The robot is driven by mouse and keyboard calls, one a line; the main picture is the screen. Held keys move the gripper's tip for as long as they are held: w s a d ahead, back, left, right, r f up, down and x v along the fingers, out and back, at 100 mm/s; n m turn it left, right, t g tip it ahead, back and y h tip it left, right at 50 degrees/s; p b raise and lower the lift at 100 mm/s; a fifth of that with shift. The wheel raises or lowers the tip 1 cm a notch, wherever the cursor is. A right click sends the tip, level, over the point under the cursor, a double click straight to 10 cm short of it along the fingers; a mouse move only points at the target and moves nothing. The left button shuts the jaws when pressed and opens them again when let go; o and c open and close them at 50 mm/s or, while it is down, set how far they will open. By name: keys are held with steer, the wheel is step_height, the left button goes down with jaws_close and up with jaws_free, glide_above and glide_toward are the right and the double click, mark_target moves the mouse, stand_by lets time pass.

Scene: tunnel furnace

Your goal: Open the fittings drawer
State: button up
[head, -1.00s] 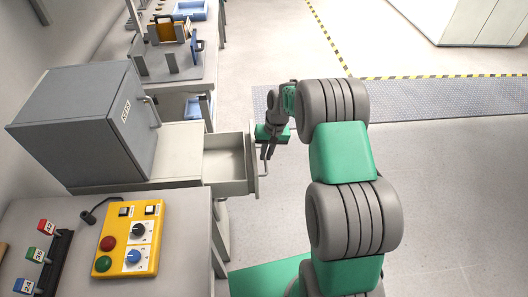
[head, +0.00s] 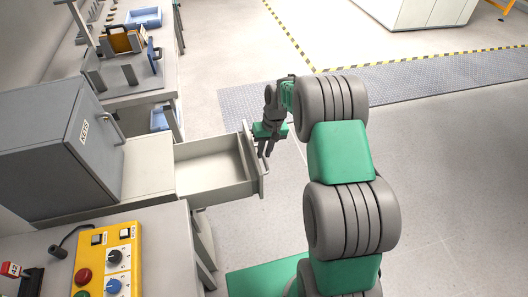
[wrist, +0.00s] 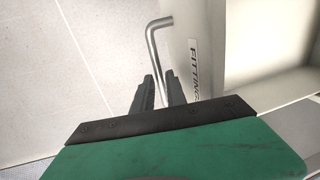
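The fittings drawer (head: 218,194) stands well out of the bench front in the head view, and its inside looks empty. The bent metal drawer handle (wrist: 153,50) runs down between my gripper's two dark fingers. My gripper (head: 266,152) is at the outer side of the drawer front, shut on the handle (head: 266,166). The exact contact is partly hidden.
A grey cabinet (head: 60,150) stands on the bench left of the drawer. A yellow control box (head: 108,262) sits on the nearer bench. A further bench holds a blue tray (head: 143,17). Open floor (head: 440,170) lies to the right.

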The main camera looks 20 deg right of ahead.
steer(key=shift+o, duration=1.3)
steer(key=shift+s+f, duration=0.1)
step_height(320, 180, up, 8)
steer(key=d, duration=0.1)
steer(key=shift+d+f+b, duration=0.15)
steer(key=shift+d+b, duration=0.05)
steer(key=shift+b, duration=0.2)
